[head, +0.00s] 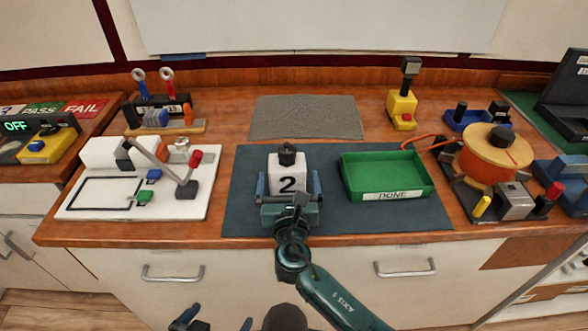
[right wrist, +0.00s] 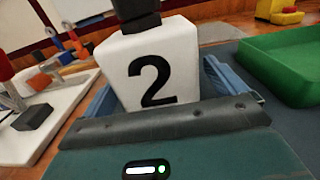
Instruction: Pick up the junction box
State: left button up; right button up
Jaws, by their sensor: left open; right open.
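The junction box, as I take it, is the white box (head: 289,174) with a black 2 and a black knob on top. It stands upright on the dark mat (head: 240,205) and fills the middle of the right wrist view (right wrist: 157,78). My right gripper (head: 290,185) is at it from the front, open, with a blue finger on each side of the box. Whether the fingers touch it, I cannot tell; its lower part is hidden by the gripper. My left gripper (head: 214,322) is low at the bottom edge, open and empty, partly cut off.
A green tray (head: 386,193) is right of the box. A white board (head: 104,205) with a lever and coloured blocks is on the left. An orange spool (head: 487,160) and a yellow device (head: 401,106) stand further right. A grey mat (head: 306,117) behind is clear.

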jog(key=shift+s+a+r, duration=0.1)
jog(key=shift+s+r, duration=0.05)
jog(key=shift+c, duration=0.2)
jog(key=c, duration=1.3)
